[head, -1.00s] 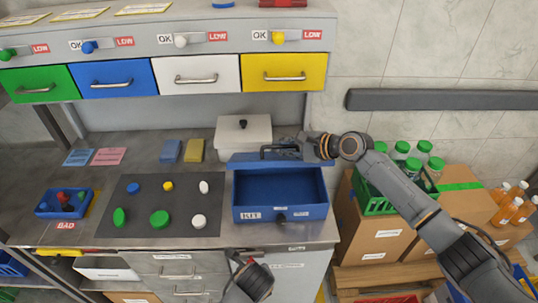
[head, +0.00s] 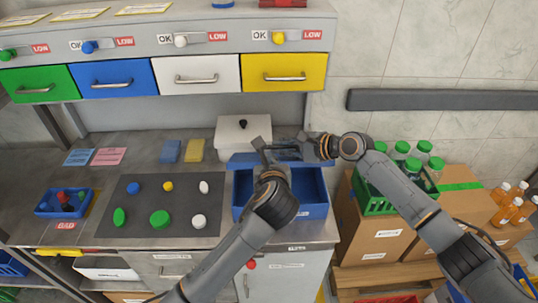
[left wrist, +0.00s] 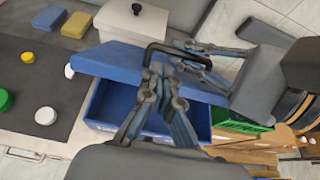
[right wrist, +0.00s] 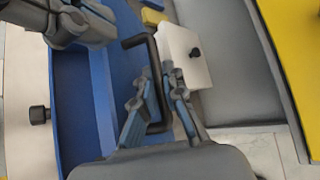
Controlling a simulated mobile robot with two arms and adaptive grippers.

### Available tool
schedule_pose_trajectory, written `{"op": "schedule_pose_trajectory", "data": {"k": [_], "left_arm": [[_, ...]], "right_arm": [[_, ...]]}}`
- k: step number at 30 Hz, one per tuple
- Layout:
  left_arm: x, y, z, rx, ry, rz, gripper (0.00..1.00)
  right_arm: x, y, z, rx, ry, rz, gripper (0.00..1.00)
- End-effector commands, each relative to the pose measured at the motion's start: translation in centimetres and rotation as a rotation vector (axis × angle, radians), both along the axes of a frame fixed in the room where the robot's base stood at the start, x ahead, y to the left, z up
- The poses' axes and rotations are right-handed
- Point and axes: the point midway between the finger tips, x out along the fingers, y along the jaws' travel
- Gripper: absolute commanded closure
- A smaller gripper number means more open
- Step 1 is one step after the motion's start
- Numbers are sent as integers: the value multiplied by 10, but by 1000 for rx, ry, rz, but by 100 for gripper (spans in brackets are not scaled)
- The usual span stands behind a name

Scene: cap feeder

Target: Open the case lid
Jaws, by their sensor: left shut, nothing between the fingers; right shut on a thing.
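The blue case (head: 310,200) stands on the bench with its interior showing. Its blue lid (left wrist: 105,62) is raised at the back and tilted, with a black handle (left wrist: 152,46) along it. My right gripper (head: 300,148) is shut on the handle, whose bar (right wrist: 154,60) passes between its fingers in the right wrist view. My left gripper (head: 262,146) is shut and empty over the case, close to the near end of the handle. Whether it touches the handle or lid I cannot tell. My left arm hides part of the case front. A black knob (right wrist: 39,114) shows there in the right wrist view.
A white box (head: 236,133) with a black knob stands behind the case. A dark mat (head: 180,225) with several caps lies left of it. Cartons (head: 372,240) and a green crate (head: 375,203) of bottles stand to the right. Yellow and white drawers hang above.

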Motion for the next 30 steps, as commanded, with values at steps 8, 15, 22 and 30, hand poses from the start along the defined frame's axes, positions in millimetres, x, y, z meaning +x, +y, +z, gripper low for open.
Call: {"op": "schedule_pose_trajectory", "data": {"k": [8,15,22,30], "left_arm": [[33,0,-15,-1,1,0,100],[39,0,-18,-2,1,0,100],[39,0,-17,-2,0,0,100],[56,0,-6,-1,-1,-1,100]], "right_arm": [[1,-1,1,0,-3,-2,100],[1,-1,1,0,-3,-2,100],[1,-1,1,0,-3,-2,100],[1,-1,1,0,-1,-2,100]]}}
